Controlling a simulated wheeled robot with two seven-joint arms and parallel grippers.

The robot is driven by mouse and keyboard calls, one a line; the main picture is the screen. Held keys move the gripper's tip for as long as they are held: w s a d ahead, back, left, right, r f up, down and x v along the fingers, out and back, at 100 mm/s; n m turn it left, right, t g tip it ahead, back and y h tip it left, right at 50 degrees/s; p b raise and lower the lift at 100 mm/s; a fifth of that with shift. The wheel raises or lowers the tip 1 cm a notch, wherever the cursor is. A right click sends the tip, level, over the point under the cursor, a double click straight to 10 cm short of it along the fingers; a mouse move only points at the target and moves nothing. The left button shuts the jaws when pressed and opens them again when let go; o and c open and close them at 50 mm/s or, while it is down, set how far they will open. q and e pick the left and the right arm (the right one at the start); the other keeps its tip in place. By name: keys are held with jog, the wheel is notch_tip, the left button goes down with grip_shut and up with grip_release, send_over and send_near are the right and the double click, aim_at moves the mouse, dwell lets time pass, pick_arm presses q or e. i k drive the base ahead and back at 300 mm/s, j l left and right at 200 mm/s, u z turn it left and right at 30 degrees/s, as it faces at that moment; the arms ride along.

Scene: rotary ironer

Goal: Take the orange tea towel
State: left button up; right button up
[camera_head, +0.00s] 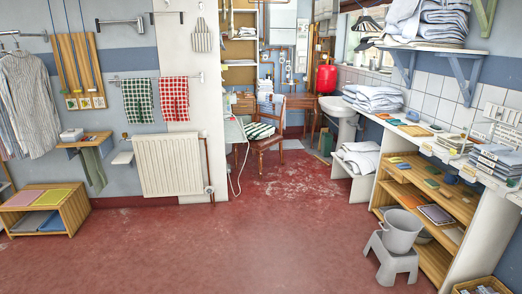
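I see no towel that is clearly orange. A red and white checked towel (174,98) hangs from a wall rail above the radiator. A green and white checked towel (138,101) hangs to its left. A green and white striped cloth (258,130) lies by the wooden chair, near the back of the room. Small orange-brown flat items (414,130) lie on the right counter; I cannot tell what they are. Neither of my grippers is in view.
The red floor is clear in the middle. A grey bucket (399,232) stands on a grey step stool (391,262) at the right, by the wooden shelves. A white radiator (167,166) is on the left wall. A wooden crate (75,211) stands at the far left.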

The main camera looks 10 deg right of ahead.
aim_at(385, 115)
jog(key=i+z, duration=0.2)
jog(key=i, duration=0.45)
jog(key=i+z, duration=0.2)
jog(key=i, duration=0.4)
jog(key=i+j+z, duration=0.2)
jog(key=i, duration=0.45)
jog(key=i+z, duration=0.2)
jog(key=i, duration=1.85)
